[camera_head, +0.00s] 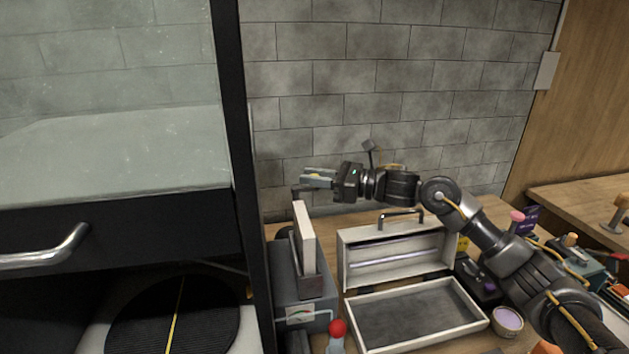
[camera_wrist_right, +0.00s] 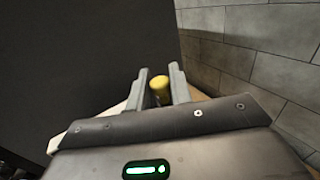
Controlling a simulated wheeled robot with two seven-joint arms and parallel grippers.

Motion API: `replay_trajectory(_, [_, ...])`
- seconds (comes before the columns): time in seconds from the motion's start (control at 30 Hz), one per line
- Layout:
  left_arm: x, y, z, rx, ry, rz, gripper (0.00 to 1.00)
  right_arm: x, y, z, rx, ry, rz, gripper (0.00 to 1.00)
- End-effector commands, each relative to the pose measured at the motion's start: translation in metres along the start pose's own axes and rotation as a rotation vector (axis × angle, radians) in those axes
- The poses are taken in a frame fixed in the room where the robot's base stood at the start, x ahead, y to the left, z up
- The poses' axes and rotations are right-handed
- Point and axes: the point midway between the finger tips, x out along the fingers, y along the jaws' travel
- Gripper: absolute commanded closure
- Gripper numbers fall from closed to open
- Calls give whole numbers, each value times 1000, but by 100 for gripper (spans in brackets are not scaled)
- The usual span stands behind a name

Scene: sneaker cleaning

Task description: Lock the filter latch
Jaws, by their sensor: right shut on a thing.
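My right gripper (camera_head: 316,177) reaches left above a white filter panel (camera_head: 305,236). The panel stands upright in a dark holder on a grey box-shaped unit (camera_head: 302,313) with a small dial. In the right wrist view my right gripper (camera_wrist_right: 160,88) has its fingers on either side of a yellow-tipped piece (camera_wrist_right: 160,84), which looks like the latch handle, and is shut on it. A dark bracket shows just below the fingers in the head view; how the latch joins the unit is hidden. My left gripper is not in view.
A dark-framed glass cabinet (camera_head: 232,150) stands close on the left. An open, empty white case (camera_head: 420,318) lies right of the unit. A red knob (camera_head: 337,327) stands in front. A purple-filled cup (camera_head: 507,319) is at the right, and a brick wall (camera_head: 390,90) is behind.

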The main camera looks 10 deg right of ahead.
Motion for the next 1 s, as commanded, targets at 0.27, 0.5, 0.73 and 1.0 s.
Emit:
replay_trajectory(0.27, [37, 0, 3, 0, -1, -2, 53, -2, 13, -6, -1, -4, -222, 100])
replay_trajectory(0.5, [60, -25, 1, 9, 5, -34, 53, -2, 23, -5, 0, -5, -440, 100])
replay_trajectory(0.73, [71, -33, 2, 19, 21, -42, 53, -1, 30, -3, 2, -6, -619, 100])
replay_trajectory(1.0, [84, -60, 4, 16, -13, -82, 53, 0, 35, -2, 4, -4, -756, 100])
